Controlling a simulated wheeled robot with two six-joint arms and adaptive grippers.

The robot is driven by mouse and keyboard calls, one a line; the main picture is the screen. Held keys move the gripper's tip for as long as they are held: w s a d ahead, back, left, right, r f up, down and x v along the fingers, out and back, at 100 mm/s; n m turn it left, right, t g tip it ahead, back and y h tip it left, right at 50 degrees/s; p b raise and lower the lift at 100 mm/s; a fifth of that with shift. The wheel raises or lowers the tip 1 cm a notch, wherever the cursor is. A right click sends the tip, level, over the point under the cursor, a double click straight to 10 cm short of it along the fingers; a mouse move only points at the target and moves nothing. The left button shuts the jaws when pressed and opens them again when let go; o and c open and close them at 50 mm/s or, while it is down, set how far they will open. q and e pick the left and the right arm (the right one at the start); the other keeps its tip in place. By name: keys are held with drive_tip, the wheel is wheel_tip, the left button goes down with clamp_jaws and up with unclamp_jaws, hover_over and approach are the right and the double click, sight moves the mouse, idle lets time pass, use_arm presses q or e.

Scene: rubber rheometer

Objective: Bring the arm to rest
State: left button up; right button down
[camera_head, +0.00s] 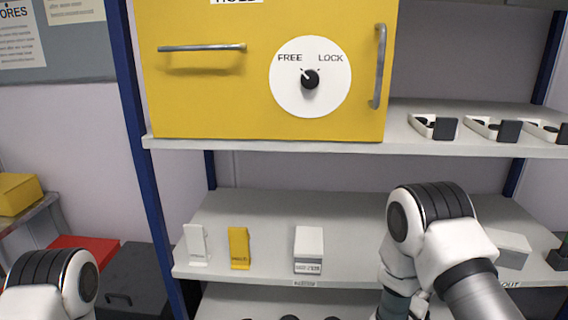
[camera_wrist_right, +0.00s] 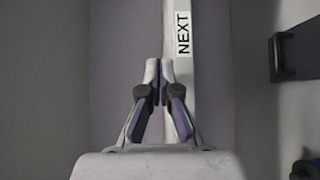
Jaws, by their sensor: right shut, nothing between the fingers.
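My right arm (camera_head: 435,235) comes in from the lower right in the head view and stands in front of the middle shelf. Its gripper is hidden in that view. In the right wrist view my right gripper (camera_wrist_right: 158,68) has its fingertips together with nothing between them. It points toward a pale surface with a "NEXT" label (camera_wrist_right: 184,34). My left arm shows only as a link at the lower left of the head view, and its gripper is out of the picture.
A yellow cabinet (camera_head: 225,95) with a FREE/LOCK dial (camera_head: 311,79) stands on the upper shelf (camera_head: 430,147). Small trays (camera_head: 432,126) sit right of it. A white holder (camera_head: 196,245), yellow holder (camera_head: 239,247) and white box (camera_head: 308,248) stand on the middle shelf (camera_head: 260,215).

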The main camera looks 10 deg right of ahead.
drive_tip(key=s+a+f+g+y, duration=0.2)
drive_tip(key=s+a+f+y, duration=0.3)
drive_tip(key=s+f, duration=0.4)
drive_tip(key=s+a+f+g+y, duration=0.2)
drive_tip(key=s+a+f+y, duration=0.4)
drive_tip(key=f, duration=0.5)
drive_tip(key=s+a+f+m+g+y, duration=0.1)
drive_tip(key=s+a+m+g+y, duration=0.1)
drive_tip(key=s, duration=0.5)
drive_tip(key=s+a+f+m+g+y, duration=0.1)
drive_tip(key=s+a+m+g, duration=0.3)
drive_tip(key=s, duration=0.3)
drive_tip(key=shift+s+m+y, duration=0.4)
drive_tip(key=shift+m, duration=0.4)
